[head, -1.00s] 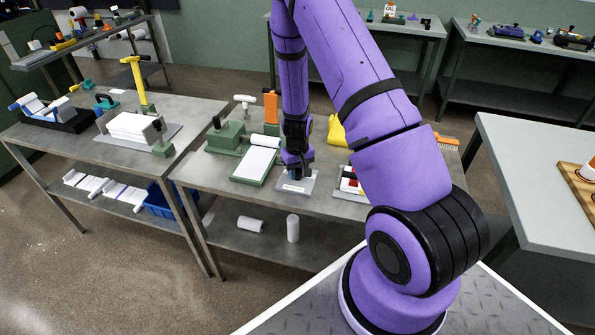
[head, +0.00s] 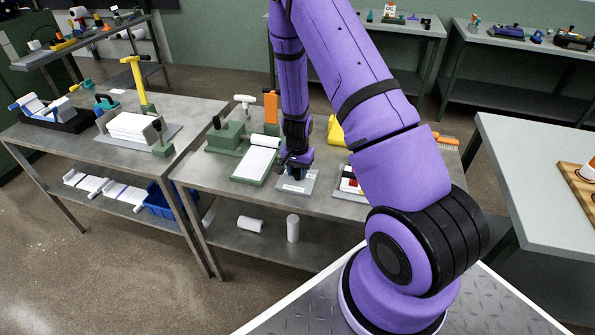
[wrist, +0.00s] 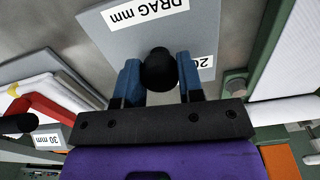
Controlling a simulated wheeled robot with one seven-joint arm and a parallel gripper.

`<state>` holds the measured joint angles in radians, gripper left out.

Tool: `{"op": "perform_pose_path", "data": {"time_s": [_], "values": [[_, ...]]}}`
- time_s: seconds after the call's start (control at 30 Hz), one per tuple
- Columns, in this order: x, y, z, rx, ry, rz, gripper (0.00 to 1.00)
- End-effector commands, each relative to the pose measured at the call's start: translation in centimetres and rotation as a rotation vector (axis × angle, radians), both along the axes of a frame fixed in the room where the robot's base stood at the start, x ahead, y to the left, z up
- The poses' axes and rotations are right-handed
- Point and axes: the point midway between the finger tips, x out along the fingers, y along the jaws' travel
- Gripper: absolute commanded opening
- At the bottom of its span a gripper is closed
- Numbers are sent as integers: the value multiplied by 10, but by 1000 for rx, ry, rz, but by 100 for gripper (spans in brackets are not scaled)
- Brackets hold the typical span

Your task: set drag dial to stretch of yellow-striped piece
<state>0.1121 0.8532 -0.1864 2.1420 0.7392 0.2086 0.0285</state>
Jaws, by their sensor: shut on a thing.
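The drag dial's grey plate (head: 297,187) lies on the middle bench in the head view. In the wrist view the plate (wrist: 205,14) bears a white "DRAG mm" label (wrist: 145,12) and a second label (wrist: 201,62) partly hidden by a finger, reading about "20". My gripper (wrist: 158,72) has its two blue fingers on either side of the dial's round black knob (wrist: 158,76) and is shut on it. In the head view my gripper (head: 295,168) is low over the plate. The dial's pointer setting cannot be read. I cannot pick out a yellow-striped piece.
Right of the plate stands a stand with white, red and black parts (head: 350,183); the wrist view shows a red part (wrist: 50,112) and a "30 mm" label (wrist: 48,140) at left.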

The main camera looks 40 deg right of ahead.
Motion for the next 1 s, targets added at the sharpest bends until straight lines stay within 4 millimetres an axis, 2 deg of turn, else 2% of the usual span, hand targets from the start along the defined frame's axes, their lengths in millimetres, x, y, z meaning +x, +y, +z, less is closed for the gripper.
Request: {"op": "perform_pose_path", "data": {"time_s": [0.4,0.9,0.93,1.0], "values": [[1,0,0,0,-1,-163,11],[1,0,0,0,-1,-178,11],[1,0,0,0,-1,-178,40],[1,0,0,0,-1,-178,56]]}}
